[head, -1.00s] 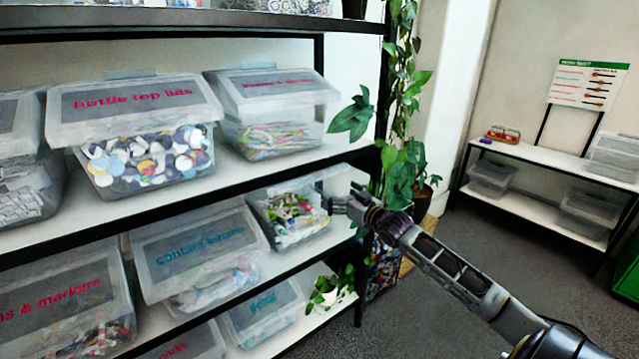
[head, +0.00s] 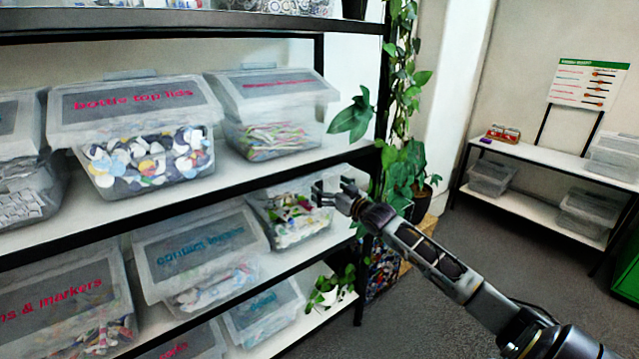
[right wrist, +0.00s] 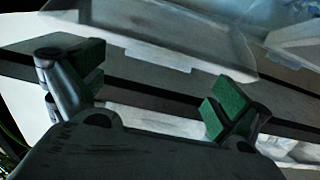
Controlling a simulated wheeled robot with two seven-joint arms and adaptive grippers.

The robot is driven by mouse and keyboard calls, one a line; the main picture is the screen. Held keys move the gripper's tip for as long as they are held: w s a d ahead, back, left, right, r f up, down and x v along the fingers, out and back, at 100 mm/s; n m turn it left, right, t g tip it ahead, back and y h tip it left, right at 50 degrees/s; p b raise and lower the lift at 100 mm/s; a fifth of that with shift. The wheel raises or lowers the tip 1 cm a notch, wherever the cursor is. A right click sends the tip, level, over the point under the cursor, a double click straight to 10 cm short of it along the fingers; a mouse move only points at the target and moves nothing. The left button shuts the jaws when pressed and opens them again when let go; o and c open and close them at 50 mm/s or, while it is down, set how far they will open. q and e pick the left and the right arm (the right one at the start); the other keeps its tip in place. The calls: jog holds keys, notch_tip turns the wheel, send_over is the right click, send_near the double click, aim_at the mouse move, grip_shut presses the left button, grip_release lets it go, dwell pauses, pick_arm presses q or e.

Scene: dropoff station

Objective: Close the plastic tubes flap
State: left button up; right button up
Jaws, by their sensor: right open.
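A clear bin of mixed plastic pieces (head: 287,222) stands at the right end of the middle shelf in the head view. No label on it is readable, so I cannot tell for certain that it is the plastic tubes bin. Its top looks open, and a translucent flap seems raised behind my gripper, partly hidden. My right gripper (head: 330,189) is open and empty at the bin's upper right. In the right wrist view, the open green-padded fingers (right wrist: 160,82) are below and in front of a translucent panel with a front tab (right wrist: 160,40). My left gripper is not in view.
The bottle top lids bin (head: 135,98) and another lidded bin (head: 275,98) stand on the shelf above. The contact lenses bin (head: 200,245) is to the left. A hanging plant (head: 400,165) is close to my right gripper. Open floor lies to the right.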

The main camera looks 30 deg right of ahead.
aim_at(316, 181)
jog(key=shift+w+a, duration=0.1)
jog(key=shift+w, duration=1.35)
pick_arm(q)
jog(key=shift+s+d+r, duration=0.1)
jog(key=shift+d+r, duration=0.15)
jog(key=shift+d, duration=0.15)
pick_arm(e)
jog(key=shift+w+a, duration=0.15)
jog(key=shift+w, duration=0.95)
jog(key=shift+c, duration=0.3)
jog(key=c, duration=1.1)
jog(key=shift+c, duration=0.2)
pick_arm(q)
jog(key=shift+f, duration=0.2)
pick_arm(e)
jog(key=shift+f, duration=0.15)
